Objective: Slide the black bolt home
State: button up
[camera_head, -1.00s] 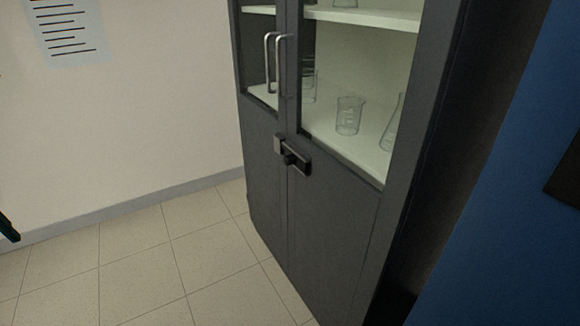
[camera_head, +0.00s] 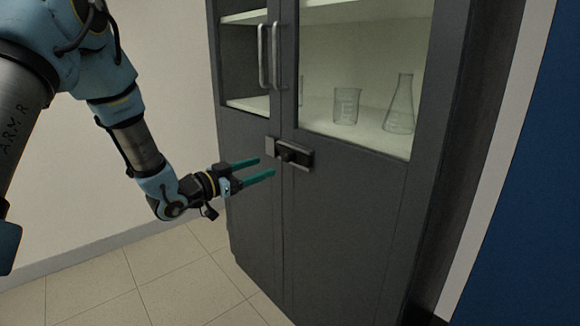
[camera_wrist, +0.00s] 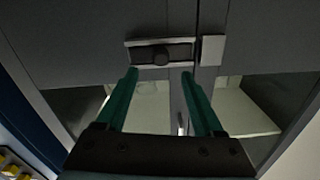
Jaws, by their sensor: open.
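The black bolt (camera_head: 287,156) is a short dark slide with a knob, in a metal mount on the right door of a dark grey cabinet. A pale keeper plate (camera_head: 271,146) sits just left of it across the door seam. In the wrist view, turned over, the bolt (camera_wrist: 158,54) is left of the keeper (camera_wrist: 211,50), and I cannot see the bolt cross the seam. My gripper (camera_head: 266,167) is open and empty, its green fingers pointing at the doors just below and left of the bolt. In the wrist view the fingertips (camera_wrist: 158,75) are spread either side of the knob's line.
Two upright door handles (camera_head: 269,56) rise above the bolt. Glassware, a beaker (camera_head: 346,106) and a flask (camera_head: 400,105), stands on a shelf behind the right door's glass. A blue wall (camera_head: 530,200) is at the right. The tiled floor (camera_head: 170,280) ahead of the cabinet is clear.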

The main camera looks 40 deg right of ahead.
aim_at(283, 159)
jog(key=d, duration=1)
grip_shut()
dwell(0.4)
dwell(0.9)
